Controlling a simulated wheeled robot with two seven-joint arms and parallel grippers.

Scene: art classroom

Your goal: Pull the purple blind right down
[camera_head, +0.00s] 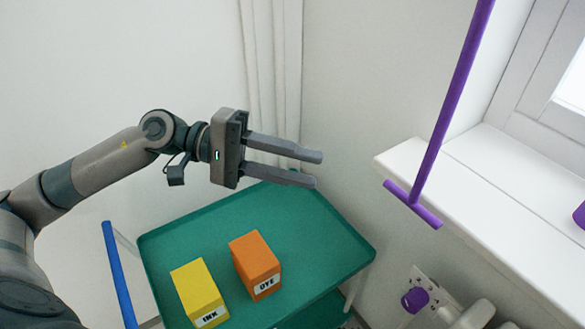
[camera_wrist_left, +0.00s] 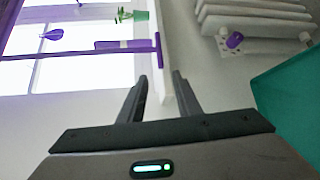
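A purple rod (camera_head: 456,95) hangs down in front of the window and ends in a short purple crossbar handle (camera_head: 412,205), near the sill's corner. The blind's fabric cannot be made out in the head view. My left gripper (camera_head: 318,169) is open and empty, left of the handle, with its fingers pointing right towards it and a clear gap between. In the left wrist view the crossbar (camera_wrist_left: 157,46) and rod (camera_wrist_left: 75,52) show beyond the open fingertips (camera_wrist_left: 161,77). My right gripper is not in view.
A white windowsill (camera_head: 490,200) juts out behind the handle. Below are a green table (camera_head: 320,235) with a yellow INK box (camera_head: 197,290) and an orange DYE box (camera_head: 254,258). A radiator with a purple knob (camera_head: 415,300) is at lower right. A blue bar (camera_head: 117,270) stands left.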

